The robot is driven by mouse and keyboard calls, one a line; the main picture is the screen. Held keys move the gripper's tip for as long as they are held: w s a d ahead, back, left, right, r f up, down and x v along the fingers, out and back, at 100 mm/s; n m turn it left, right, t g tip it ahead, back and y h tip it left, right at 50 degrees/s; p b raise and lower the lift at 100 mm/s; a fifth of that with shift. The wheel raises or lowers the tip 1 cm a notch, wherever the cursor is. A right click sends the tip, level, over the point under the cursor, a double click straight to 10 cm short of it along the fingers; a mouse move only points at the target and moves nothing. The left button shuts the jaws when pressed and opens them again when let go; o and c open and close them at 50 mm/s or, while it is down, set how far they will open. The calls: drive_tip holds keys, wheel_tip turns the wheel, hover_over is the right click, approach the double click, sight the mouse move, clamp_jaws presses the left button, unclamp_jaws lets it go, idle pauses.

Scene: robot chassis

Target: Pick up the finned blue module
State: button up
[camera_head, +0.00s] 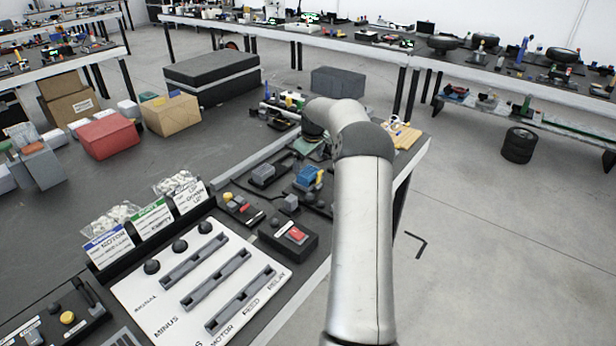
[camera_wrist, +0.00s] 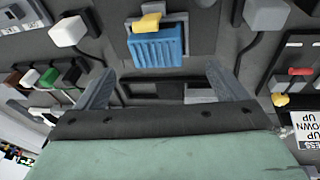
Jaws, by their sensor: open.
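The finned blue module (camera_wrist: 156,49) shows at the top centre of the wrist view, with a yellow part (camera_wrist: 148,22) on its upper edge. It sits in a dark tray or chassis. In the head view the blue module (camera_head: 307,179) is on the table, left of my arm. My gripper (camera_wrist: 158,85) is open in the wrist view, with its two grey fingers apart. The module lies beyond the fingertips and laterally between them, with no visible contact.
In the head view, a white panel (camera_head: 205,285) with slots and a red-switch box (camera_head: 289,237) stand nearer. A red box (camera_head: 108,135) lies farther left.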

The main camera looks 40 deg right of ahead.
sight(308, 172)
drive_tip(key=shift+d+p+x, duration=0.1)
drive_tip(key=shift+p+x, duration=0.25)
drive_tip(key=shift+x, duration=1.2)
drive_tip(key=shift+d+p+x, duration=0.15)
drive_tip(key=shift+p+x, duration=0.15)
drive_tip(key=shift+x, duration=1.25)
drive_tip(key=shift+r, duration=0.1)
drive_tip(key=c, duration=1.2)
